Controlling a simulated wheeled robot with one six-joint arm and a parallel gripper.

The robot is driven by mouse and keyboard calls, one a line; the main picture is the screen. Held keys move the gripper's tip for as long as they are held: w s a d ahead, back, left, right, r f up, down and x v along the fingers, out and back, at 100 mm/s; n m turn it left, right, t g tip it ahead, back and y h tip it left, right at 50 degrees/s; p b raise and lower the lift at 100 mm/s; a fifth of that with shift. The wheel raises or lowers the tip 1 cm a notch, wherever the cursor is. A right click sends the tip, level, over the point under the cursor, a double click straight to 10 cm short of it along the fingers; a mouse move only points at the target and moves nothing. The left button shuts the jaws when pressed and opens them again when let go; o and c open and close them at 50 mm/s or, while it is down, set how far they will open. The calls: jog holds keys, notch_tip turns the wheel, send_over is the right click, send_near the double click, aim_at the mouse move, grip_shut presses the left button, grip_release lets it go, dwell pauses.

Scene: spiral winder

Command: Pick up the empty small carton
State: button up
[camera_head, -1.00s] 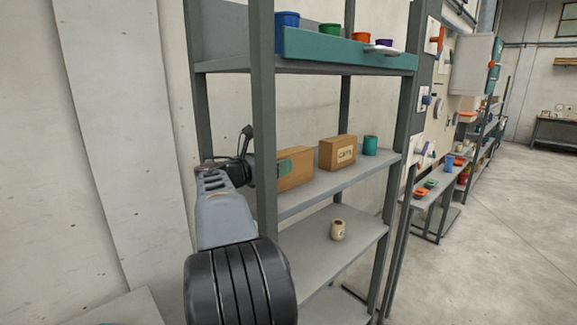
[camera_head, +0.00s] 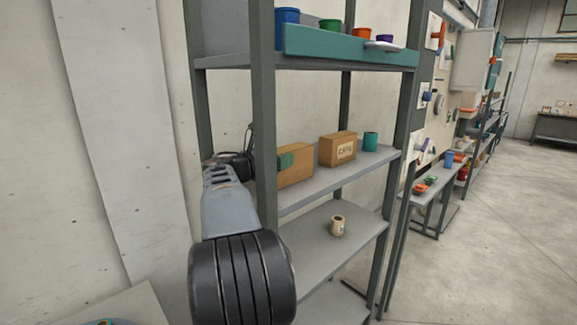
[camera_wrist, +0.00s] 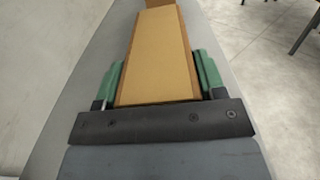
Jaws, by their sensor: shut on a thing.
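A plain brown carton (camera_head: 300,165) sits on the grey middle shelf at its left end. My gripper (camera_head: 284,160) reaches in past the left shelf post, and one green finger shows against the carton's side. In the wrist view the carton (camera_wrist: 158,55) lies lengthwise between the two green fingers of my gripper (camera_wrist: 158,76). The gripper is shut on it, with a finger along each long side. In the head view the far finger is hidden. I cannot tell whether the carton has left the shelf.
A second brown carton with a label (camera_head: 338,149) stands to the right on the same shelf, beside a teal can (camera_head: 370,141). A beige cup (camera_head: 337,226) stands on the shelf below. The shelf post (camera_head: 263,120) is close to my arm. A teal rack (camera_head: 345,48) holds several cups above.

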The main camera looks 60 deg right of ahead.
jog(key=shift+c, duration=0.9)
jog(key=shift+r, duration=0.15)
